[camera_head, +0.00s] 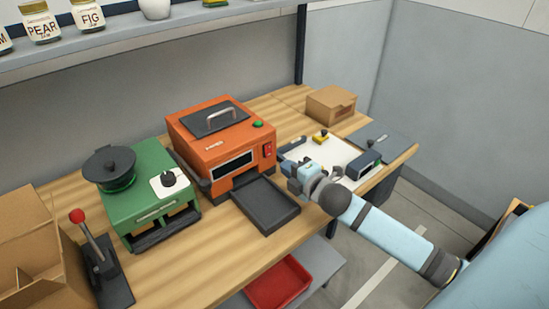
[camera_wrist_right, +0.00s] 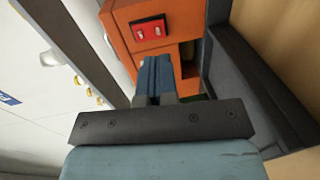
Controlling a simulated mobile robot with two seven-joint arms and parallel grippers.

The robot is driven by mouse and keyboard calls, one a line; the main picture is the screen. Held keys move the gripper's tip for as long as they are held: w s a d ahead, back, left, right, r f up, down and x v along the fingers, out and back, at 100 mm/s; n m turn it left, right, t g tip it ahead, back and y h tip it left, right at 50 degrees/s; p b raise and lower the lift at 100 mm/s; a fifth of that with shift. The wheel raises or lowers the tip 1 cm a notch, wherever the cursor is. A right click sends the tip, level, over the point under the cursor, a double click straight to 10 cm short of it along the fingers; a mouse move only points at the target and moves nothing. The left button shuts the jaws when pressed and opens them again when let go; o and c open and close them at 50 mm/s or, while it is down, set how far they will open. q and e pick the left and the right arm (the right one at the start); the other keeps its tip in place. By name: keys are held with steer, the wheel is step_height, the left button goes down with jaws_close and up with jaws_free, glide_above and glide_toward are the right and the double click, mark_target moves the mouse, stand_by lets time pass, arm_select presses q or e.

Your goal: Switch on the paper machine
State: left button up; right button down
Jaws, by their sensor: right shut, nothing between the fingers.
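An orange machine (camera_head: 190,134) with a dark lid and handle stands on the wooden bench. It looks like the paper machine, with a dark slot in front and a dark grey tray (camera_head: 262,205) below. A red switch (camera_head: 267,149) is on its front right, and a round green button (camera_head: 258,124) is on top. My right gripper (camera_head: 298,183) is shut and empty, just right of the machine, apart from the switch in the head view. In the right wrist view the closed fingers (camera_wrist_right: 155,75) point towards the orange front, just below the red switch (camera_wrist_right: 151,30). My left gripper is not in view.
A green machine (camera_head: 130,207) with a dark knob stands left, beside a red-knobbed lever (camera_head: 96,255) and an open cardboard box (camera_head: 35,245). A small brown box (camera_head: 330,106) is at the back right. A white board (camera_head: 345,150) lies behind my right gripper. A red bin (camera_head: 278,285) is below.

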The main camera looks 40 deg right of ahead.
mark_target(269, 155)
steer(key=w, duration=0.5)
steer(key=shift+w+a+f, duration=0.25)
steer(key=shift+w+f, duration=0.1)
steer(key=shift+w, duration=0.05)
steer(key=shift+f, duration=0.1)
steer(key=shift+w+f+b, duration=0.1)
steer(key=shift+f+b, duration=0.1)
steer(key=shift+b, duration=0.15)
steer(key=shift+r+t, duration=0.25)
steer(key=shift+t, duration=0.05)
steer(key=shift+f, duration=0.1)
